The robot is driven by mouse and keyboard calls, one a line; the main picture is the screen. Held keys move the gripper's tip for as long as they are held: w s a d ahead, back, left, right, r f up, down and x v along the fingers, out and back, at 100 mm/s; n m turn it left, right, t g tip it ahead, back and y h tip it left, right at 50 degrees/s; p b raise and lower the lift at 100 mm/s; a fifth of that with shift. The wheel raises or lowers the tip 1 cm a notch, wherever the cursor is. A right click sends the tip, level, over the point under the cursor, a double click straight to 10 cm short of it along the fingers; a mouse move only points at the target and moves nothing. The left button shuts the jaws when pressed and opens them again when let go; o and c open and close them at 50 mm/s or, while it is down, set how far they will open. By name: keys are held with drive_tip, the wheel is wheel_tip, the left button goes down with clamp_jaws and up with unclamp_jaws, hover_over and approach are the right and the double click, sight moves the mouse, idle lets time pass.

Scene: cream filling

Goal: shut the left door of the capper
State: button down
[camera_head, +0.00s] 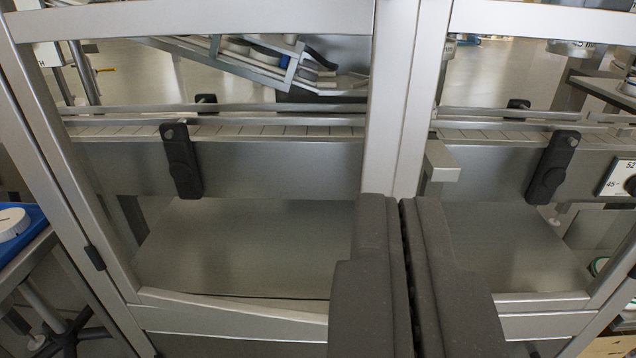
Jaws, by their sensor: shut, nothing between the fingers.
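The capper's left door (392,90) has a light metal frame around a clear panel and fills the left and middle of the view. Its right upright stands next to another metal upright at the centre. Its lower rail (235,312) runs slightly aslant; I cannot tell whether the door is fully flush. A dark hinge-like piece (95,257) sits on the left frame. My gripper (392,200), with two dark grey fingers, is shut and empty in front of the central uprights. Its fingers hide the lower part there; I cannot tell whether they touch the door.
A second framed panel (525,300) lies to the right, with a small metal block (440,161) near its left upright. Behind the panels runs a conveyor (270,131) with dark clamps (181,160). A blue tray (22,238) with a white round item (12,224) stands at the left edge.

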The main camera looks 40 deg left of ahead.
sight(376, 83)
drive_tip(key=x, duration=1.3)
drive_tip(key=shift+w+a, duration=0.15)
drive_tip(key=shift+w, duration=0.15)
drive_tip(key=shift+a+p, duration=0.15)
drive_tip(key=shift+p, duration=0.2)
